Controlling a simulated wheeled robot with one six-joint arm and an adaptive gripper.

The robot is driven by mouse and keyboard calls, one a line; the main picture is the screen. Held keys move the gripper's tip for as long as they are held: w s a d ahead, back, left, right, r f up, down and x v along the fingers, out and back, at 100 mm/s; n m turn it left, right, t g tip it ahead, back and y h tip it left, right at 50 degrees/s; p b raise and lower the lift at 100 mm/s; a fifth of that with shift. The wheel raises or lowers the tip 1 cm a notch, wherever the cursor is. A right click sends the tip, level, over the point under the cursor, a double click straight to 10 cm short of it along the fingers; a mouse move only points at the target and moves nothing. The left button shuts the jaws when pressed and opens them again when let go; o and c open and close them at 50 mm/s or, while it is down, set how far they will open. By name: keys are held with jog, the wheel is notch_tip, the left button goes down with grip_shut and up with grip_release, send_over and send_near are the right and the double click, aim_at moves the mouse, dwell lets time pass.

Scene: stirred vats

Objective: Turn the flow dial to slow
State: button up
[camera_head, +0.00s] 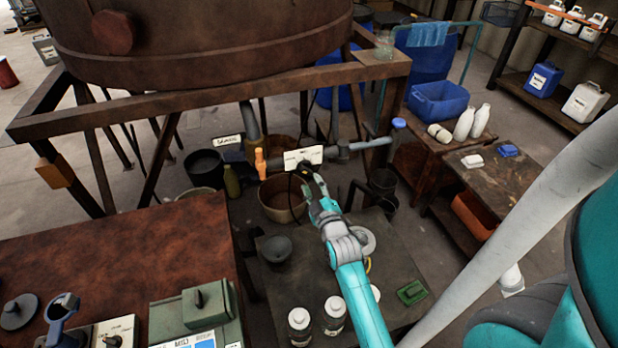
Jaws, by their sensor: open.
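A white plate (303,157) is fixed to the pipe under the large rusty vat. A small dark round part, which looks like the dial (303,168), sits just below the plate and is mostly hidden by my gripper. The plate's markings and the dial's setting are too small to read. My gripper (306,180) is open at the end of my teal arm, right at the dark part. I cannot tell whether its fingers touch it or straddle it.
An orange-handled valve (260,164) is left of the plate, and a pipe with a blue cap (398,123) runs right. A low dark table (290,290) with white jars (334,310) lies below my arm. The vat's rusty frame (220,97) crosses above.

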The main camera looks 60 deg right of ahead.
jog(key=v, duration=0.6)
jog(key=shift+s+a, duration=0.15)
jog(key=shift+s, duration=0.1)
dwell(0.3)
